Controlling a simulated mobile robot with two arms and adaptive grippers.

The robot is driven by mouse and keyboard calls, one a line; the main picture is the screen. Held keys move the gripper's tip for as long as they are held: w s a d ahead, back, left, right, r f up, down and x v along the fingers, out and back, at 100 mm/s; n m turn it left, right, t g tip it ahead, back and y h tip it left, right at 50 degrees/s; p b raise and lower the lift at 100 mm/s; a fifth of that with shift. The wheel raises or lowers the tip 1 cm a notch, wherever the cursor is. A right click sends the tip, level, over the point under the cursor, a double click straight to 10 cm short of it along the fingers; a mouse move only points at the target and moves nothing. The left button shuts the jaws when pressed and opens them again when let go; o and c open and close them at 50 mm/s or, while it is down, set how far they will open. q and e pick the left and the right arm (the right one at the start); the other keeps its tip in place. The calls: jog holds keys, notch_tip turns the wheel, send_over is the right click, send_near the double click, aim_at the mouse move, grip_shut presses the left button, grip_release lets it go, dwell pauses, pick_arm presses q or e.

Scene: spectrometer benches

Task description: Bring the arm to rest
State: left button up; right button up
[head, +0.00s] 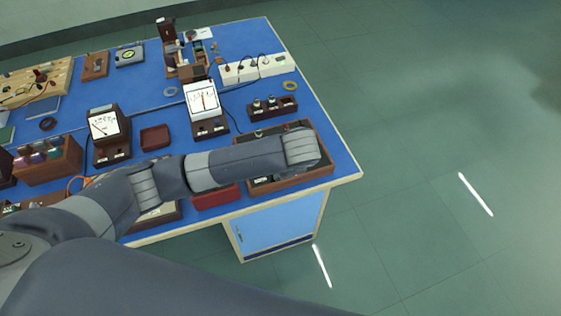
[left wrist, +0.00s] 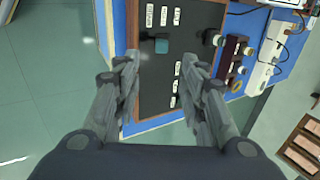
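My left arm reaches in from the left in the head view, its wrist end above a wood-rimmed dark tray (head: 322,160) at the bench's near right corner. The wrist hides its gripper there. In the left wrist view my left gripper (left wrist: 163,66) is open, its two fingers apart with nothing between the tips. Beyond the tips lies the dark tray with white labels (left wrist: 205,20), holding a small teal block (left wrist: 161,46). The fingers look apart from the block; their height above the tray is hard to tell. My right gripper is in neither view.
The blue bench (head: 145,97) carries two meters (head: 203,100), a white power strip (head: 257,68), a wooden holder with bulb-like parts (head: 272,107), a red box (head: 155,138) and a bottle rack (head: 48,162). Open green floor (head: 430,140) lies to the right.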

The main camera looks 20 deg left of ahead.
pick_arm(q)
jog(key=shift+s+r, duration=0.1)
jog(key=shift+r, duration=0.2)
jog(key=shift+d, duration=0.1)
